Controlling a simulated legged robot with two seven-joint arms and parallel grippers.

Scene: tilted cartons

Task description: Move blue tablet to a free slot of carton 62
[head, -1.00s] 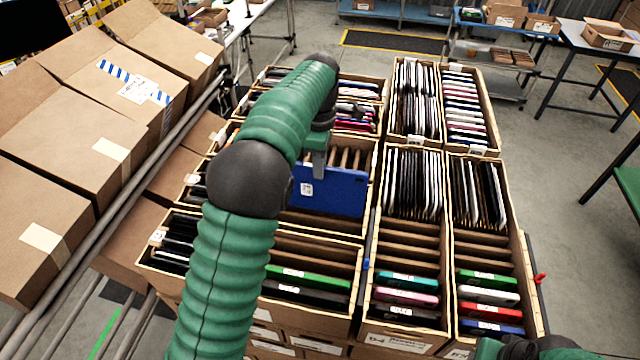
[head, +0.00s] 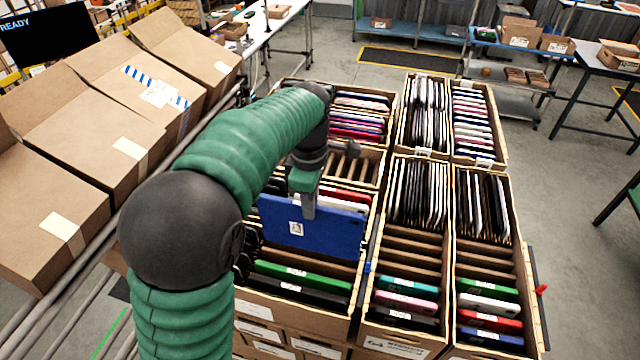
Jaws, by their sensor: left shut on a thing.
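My left gripper (head: 308,207) is shut on the top edge of the blue tablet (head: 328,232). The tablet hangs upright, with a white label on its face, over the left group of cartons. It hides part of the slots behind it. A carton with a green and a black tablet in its front slots (head: 303,275) lies just in front of and below it. The middle front carton (head: 405,352) and the right front carton (head: 543,330) have bare slots between their front and rear tablets. I cannot read which carton is 62. My right gripper is not in view.
Large tilted cardboard boxes (head: 75,110) stand at the left behind grey rails. Rear cartons full of upright tablets (head: 472,120) stand at the back right. My left arm covers much of the left cartons.

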